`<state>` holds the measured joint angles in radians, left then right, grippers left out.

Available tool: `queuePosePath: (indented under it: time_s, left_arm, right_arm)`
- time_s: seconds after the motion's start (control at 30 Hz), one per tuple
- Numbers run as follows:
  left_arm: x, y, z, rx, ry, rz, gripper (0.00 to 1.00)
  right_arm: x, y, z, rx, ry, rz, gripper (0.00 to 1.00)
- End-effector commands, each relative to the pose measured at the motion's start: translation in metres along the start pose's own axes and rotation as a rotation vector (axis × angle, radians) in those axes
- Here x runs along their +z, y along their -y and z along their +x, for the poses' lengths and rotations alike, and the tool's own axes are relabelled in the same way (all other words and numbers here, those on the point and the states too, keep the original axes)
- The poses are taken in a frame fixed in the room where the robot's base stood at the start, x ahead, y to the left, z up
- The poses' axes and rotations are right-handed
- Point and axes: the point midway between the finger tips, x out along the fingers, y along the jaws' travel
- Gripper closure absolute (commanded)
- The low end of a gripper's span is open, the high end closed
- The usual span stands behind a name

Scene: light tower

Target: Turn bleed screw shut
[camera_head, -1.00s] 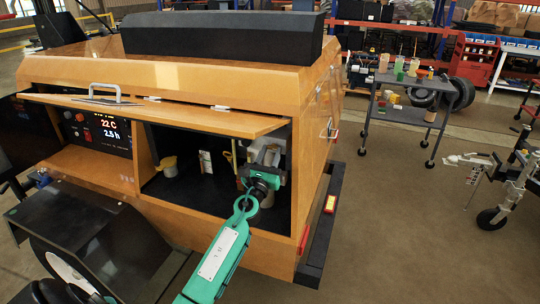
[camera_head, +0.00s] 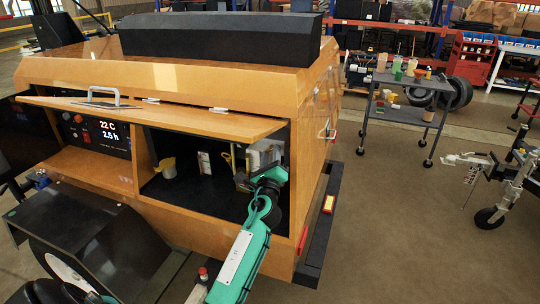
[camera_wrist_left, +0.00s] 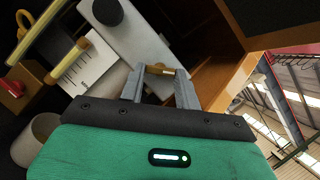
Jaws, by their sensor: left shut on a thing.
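The bleed screw (camera_wrist_left: 160,71) is a small brass piece between my left fingertips in the left wrist view, beside a light grey housing (camera_wrist_left: 143,45). In the head view this housing (camera_head: 262,152) is inside the open compartment, at its right end. My left gripper (camera_head: 252,180) reaches into the compartment there, and its own body hides the screw. In the left wrist view the left gripper (camera_wrist_left: 160,85) is shut on the screw. My right gripper is not in view.
The orange cabinet's hatch (camera_head: 150,112) is propped open just above the arm. A yellow-capped filler neck (camera_head: 168,167) and a sight gauge (camera_head: 204,162) stand left in the compartment. A lit display (camera_head: 103,132) is further left. A dark cart (camera_head: 405,110) stands behind right.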

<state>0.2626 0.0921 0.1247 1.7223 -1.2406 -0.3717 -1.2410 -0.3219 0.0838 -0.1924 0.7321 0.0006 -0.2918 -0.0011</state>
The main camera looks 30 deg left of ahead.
Motion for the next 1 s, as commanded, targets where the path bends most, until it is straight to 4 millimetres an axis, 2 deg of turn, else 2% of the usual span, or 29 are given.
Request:
queuePosePath:
  time_s: [0.4,0.6,1.0]
  left_arm:
    - [0.003,0.006,0.001,0.154,0.000,-0.368,0.90]
    - [0.004,0.009,0.002,0.222,-0.001,-0.532,0.90]
    - [0.004,0.009,0.002,0.318,0.000,-0.759,0.90]
  right_arm:
    - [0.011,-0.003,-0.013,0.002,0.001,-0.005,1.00]
    - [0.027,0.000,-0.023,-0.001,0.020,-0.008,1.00]
    - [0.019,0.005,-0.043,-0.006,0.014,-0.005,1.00]
